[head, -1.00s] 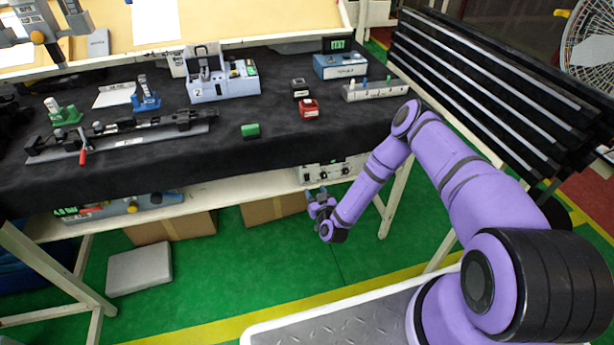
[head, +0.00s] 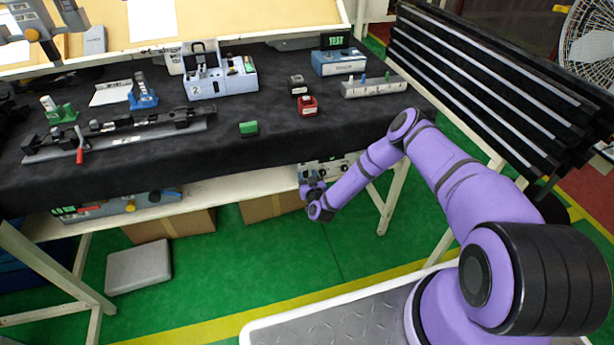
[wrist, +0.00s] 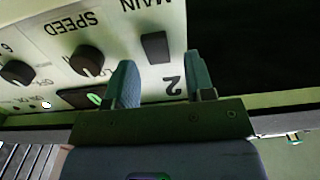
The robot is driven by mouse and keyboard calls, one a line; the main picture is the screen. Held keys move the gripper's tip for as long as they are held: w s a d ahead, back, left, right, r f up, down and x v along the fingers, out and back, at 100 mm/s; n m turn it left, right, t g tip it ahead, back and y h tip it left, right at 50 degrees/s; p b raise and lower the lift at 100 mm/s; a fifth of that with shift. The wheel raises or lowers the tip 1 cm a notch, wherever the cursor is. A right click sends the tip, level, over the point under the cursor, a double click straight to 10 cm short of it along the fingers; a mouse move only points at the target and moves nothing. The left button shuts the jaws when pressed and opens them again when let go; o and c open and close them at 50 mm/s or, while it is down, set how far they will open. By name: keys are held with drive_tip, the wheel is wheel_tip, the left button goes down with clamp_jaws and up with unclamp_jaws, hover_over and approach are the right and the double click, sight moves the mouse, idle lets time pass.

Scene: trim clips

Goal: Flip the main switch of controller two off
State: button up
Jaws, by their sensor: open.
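Controller two is a pale box (head: 340,166) on the shelf under the bench in the head view, partly hidden by my arm. Its front panel (wrist: 125,65) fills the upper left of the wrist view, upside down, with the labels MAIN, SPEED and 2. The main switch (wrist: 155,47) is a small dark rectangle beside MAIN; its on or off position cannot be told. My gripper (wrist: 160,70) is open, its two fingers spread before the panel, with the switch just beyond and between their tips. No contact is visible. My gripper shows small in the head view (head: 308,186).
A dark knob (wrist: 87,60) and a green-lit window (wrist: 78,98) sit left of the main switch. Another device (head: 120,208) stands on the same shelf (head: 225,190). The black-covered bench top (head: 190,140) overhangs it. Cardboard boxes (head: 275,207) stand below.

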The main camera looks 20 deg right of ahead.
drive_tip(key=shift+w, duration=0.3)
clamp_jaws()
drive_tip(key=shift+s+a+f+t, duration=0.1)
drive_tip(key=shift+f+t, duration=0.05)
drive_tip(key=shift+t, duration=0.4)
drive_tip(key=shift+s+f+t, duration=0.1)
drive_tip(key=shift+f+t, duration=0.05)
drive_tip(key=shift+t, duration=0.4)
drive_tip(key=shift+f+t, duration=0.1)
drive_tip(key=shift+t, duration=0.7)
unclamp_jaws()
drive_tip(key=shift+s, duration=0.1)
